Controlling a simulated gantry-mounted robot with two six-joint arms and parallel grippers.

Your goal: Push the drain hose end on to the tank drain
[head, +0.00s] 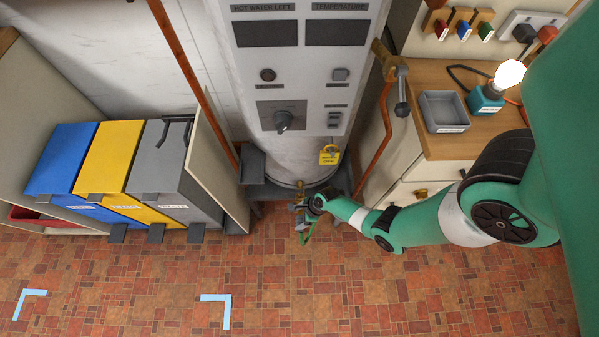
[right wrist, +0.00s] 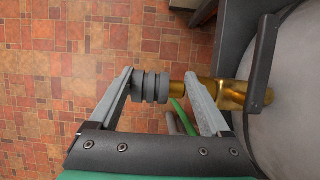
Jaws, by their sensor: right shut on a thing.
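The brass tank drain (head: 299,187) sticks out low at the front of the white tank; it is large at the right of the right wrist view (right wrist: 232,95). My right gripper (head: 301,206) is just in front of it, low over the floor. In the right wrist view my right gripper (right wrist: 158,82) is shut on the drain hose end (right wrist: 150,87), a grey ribbed collar between the fingers. The collar roughly lines up with the brass. The right finger hides part of the brass, so I cannot tell how far they join. Green hose (head: 308,232) hangs below. My left gripper is out of view.
The tank (head: 290,155) stands on a dark base with a yellow tag (head: 329,155) above the drain. Blue, yellow and grey bins (head: 160,160) stand at the left. A wooden-topped cabinet (head: 440,145) is at the right. The tiled floor in front is clear.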

